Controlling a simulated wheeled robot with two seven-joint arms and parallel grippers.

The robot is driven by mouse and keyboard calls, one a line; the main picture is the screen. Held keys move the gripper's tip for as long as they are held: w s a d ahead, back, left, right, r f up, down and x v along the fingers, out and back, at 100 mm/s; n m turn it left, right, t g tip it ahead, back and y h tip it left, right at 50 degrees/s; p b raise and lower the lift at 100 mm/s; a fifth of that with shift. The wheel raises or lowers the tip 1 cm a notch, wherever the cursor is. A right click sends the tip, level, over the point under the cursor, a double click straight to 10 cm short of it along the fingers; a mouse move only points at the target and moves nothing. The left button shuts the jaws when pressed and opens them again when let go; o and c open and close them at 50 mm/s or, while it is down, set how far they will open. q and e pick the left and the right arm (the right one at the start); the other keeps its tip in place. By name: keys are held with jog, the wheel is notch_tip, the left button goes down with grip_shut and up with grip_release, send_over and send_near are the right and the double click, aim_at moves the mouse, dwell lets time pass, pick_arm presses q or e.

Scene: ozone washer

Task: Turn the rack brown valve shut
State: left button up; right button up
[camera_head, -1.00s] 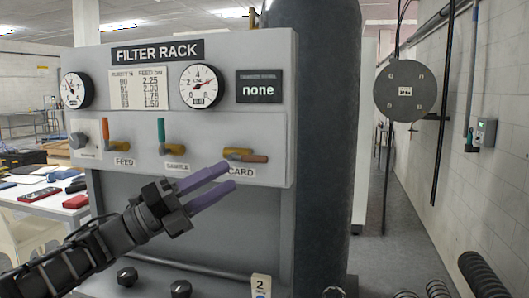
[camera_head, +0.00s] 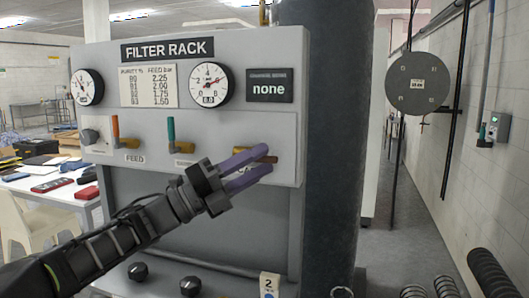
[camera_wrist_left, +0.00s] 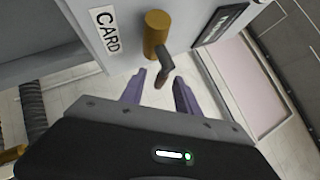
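The brown valve is on the right of the filter rack's panel, above the CARD label. Its brown lever (camera_head: 271,159) lies level, pointing right, and is partly hidden by my left gripper in the head view. In the left wrist view the valve's brass body (camera_wrist_left: 154,32) and dark brown lever (camera_wrist_left: 164,66) show clearly. My left gripper (camera_head: 267,160) is open, with its two purple fingers above and below the lever in the head view. In the wrist view the lever's end is between the fingers (camera_wrist_left: 160,76), with gaps on both sides. My right gripper is not in view.
The orange-handled valve (camera_head: 116,127) and green-handled valve (camera_head: 171,130) sit left on the panel, levers upright. Two gauges and a "none" display (camera_head: 269,88) are above. A dark column (camera_head: 333,130) stands right of the rack. Black knobs (camera_head: 138,271) are below.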

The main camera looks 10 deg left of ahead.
pick_arm(q)
jog(key=shift+x, duration=0.9)
jog(key=shift+c, duration=0.5)
grip_shut()
